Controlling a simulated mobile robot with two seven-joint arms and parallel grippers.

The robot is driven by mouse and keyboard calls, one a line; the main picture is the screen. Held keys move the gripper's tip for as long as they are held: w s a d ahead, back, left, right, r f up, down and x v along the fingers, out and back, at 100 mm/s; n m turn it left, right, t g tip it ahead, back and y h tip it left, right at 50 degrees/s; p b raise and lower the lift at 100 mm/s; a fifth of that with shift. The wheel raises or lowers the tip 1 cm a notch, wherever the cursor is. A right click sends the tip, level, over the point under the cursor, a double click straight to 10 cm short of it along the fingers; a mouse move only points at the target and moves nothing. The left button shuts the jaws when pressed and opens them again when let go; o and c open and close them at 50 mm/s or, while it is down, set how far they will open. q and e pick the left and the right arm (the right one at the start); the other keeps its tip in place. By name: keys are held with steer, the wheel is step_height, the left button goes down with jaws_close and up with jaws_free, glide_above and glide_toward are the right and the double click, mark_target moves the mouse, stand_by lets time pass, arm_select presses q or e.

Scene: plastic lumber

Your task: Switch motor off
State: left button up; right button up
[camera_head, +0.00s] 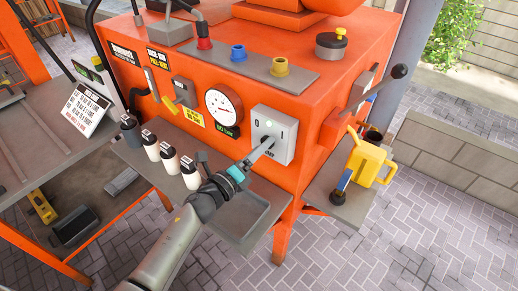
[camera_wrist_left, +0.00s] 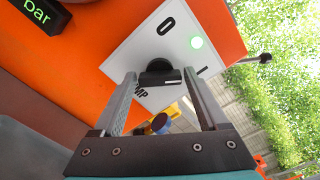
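A light grey switch box (camera_head: 286,122) is on the front of the orange machine (camera_head: 185,60). My left gripper (camera_head: 268,144) reaches the box from below. In the left wrist view its fingers (camera_wrist_left: 160,80) are apart, one on each side of the knob; contact cannot be told. The knob is mostly hidden in the head view. My right gripper is not in view.
A gauge (camera_head: 223,108) sits left of the box. Several bottles (camera_head: 170,158) stand on a grey shelf (camera_head: 262,212) below. A yellow can (camera_head: 368,160) stands on the right side shelf. A black-knobbed lever (camera_head: 399,71) sticks out at the right.

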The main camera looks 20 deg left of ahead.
arm_select(q)
steer(key=c, duration=1)
steer(key=shift+n, duration=0.3)
steer(key=shift+f+n+p, duration=0.1)
steer(key=shift+n+p, duration=1.9)
steer(key=shift+n, duration=4.6)
steer(key=o, duration=1.4)
steer(key=shift+c, duration=0.2)
